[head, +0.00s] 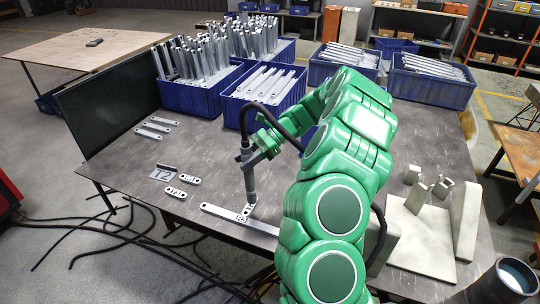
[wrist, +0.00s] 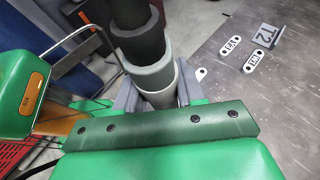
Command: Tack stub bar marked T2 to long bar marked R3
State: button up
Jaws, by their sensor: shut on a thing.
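My gripper (head: 250,157) is shut on a welding torch (head: 251,185), a grey tube with a dark cable at its upper end. The torch points down, with its tip at the long bar (head: 217,210) marked R3, which lies on the table and runs behind my arm on the right. A short pale piece (head: 250,208) with a dark mark sits at the torch tip against the long bar; I cannot read its mark. In the wrist view, the torch (wrist: 147,65) stands between the grey fingers of my gripper (wrist: 155,93), and its tip is hidden.
A T2 plate (head: 161,174) lies at left beside two short marked bars (head: 190,180) (head: 175,193). Plain bars (head: 154,127) lie further back. Blue crates (head: 198,98) of bars line the table's rear. A pale fixture (head: 428,232) stands at right.

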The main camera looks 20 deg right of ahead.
aim_at(249, 176)
jog(key=shift+s+a+f, duration=0.1)
jog(key=shift+a+f, duration=0.3)
jog(key=shift+f, duration=0.4)
jog(key=shift+w+a+f, duration=0.1)
jog(key=shift+a+f, duration=0.3)
jog(key=shift+f, duration=0.4)
jog(key=shift+s+a+f, duration=0.1)
jog(key=shift+a+f, duration=0.3)
jog(key=shift+f, duration=0.4)
jog(key=shift+s+f, duration=0.1)
jog(key=shift+f, duration=0.4)
dwell(0.8)
jog(key=shift+r, duration=0.1)
